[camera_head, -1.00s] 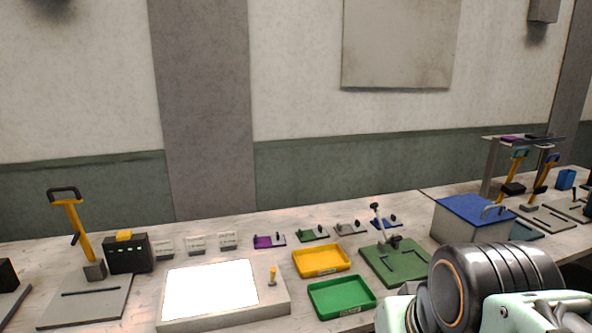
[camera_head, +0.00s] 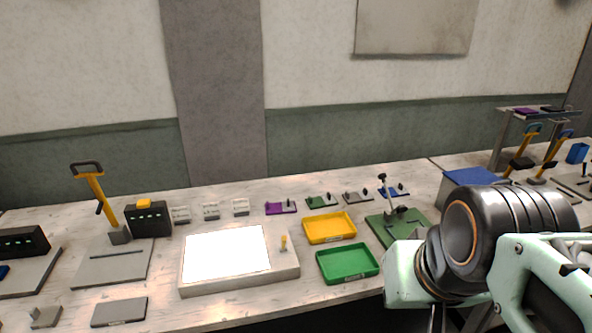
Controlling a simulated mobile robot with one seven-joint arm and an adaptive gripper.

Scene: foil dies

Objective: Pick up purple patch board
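The purple patch board (camera_head: 280,208) lies flat on the workbench behind the white light panel, at the left end of a row of small boards. It is a small purple plate with a grey part and a dark peg at its right side. A green board (camera_head: 321,201), a grey board (camera_head: 357,197) and a blue board (camera_head: 393,190) lie to its right. My arm fills the lower right, well apart from the purple board. My gripper's fingertips are out of the picture or hidden.
A lit white panel (camera_head: 226,252), a yellow tray (camera_head: 329,227) and a green tray (camera_head: 347,263) stand in front of the boards. A green base with a post (camera_head: 402,224) and a blue-lidded box (camera_head: 468,177) stand right. Yellow-handled presses (camera_head: 96,195) stand at both sides.

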